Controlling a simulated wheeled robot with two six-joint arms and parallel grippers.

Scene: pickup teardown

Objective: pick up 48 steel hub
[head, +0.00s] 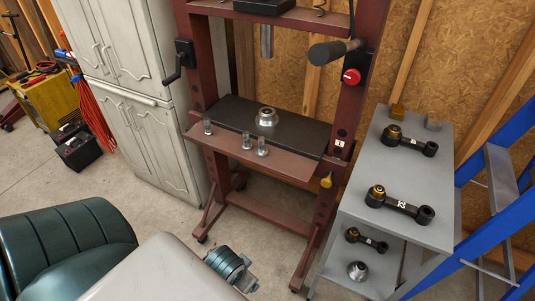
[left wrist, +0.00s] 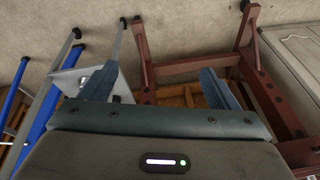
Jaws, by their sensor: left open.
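One silver steel hub (head: 266,117) sits flange down on the dark bed of the red press in the head view. A second silver hub (head: 358,271) lies on the lower shelf of the grey cart. I cannot read a 48 on either. My left gripper (left wrist: 158,85) shows in the left wrist view with its two blue fingers wide apart and nothing between them. My right gripper is not in view.
The red press (head: 323,144) has several small clear cylinders on its front ledge. The grey cart (head: 384,222) holds dark link arms with numbered tags. A blue ladder (head: 480,200) stands right of it, and a pale cabinet (head: 140,75) stands left of the press.

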